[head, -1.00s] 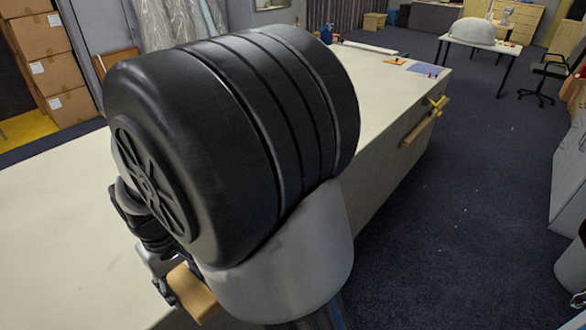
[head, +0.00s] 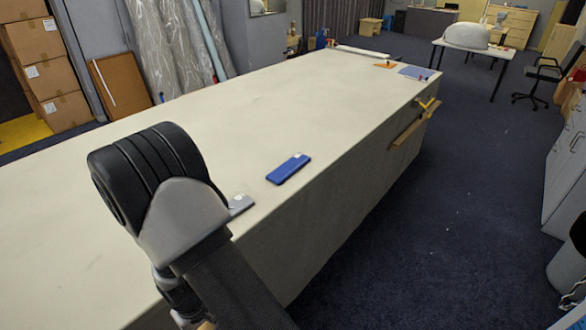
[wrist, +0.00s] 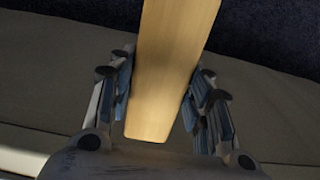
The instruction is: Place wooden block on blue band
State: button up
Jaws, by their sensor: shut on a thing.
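My gripper (wrist: 163,80) is shut on the wooden block (wrist: 170,65), a pale plank-like piece held between both fingers in the wrist view. The block's upper end runs out of that picture. In the head view my arm hides most of the gripper at the bottom edge, and only a sliver of wood shows there. A flat, oblong blue thing (head: 288,168) with a small pale mark lies on the table near its right edge; it may be the blue band. A blue sheet (head: 415,72) lies at the table's far right corner. The block is apart from both.
The long pale table (head: 220,120) is mostly bare. A small grey piece (head: 240,204) lies near its edge beside my arm. A yellow-handled clamp (head: 428,108) and a wooden bar (head: 407,133) stick out from its right side. Dark floor (head: 440,230) lies open to the right.

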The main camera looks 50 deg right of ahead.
aim_at(289, 166)
jog(key=l, duration=2.3)
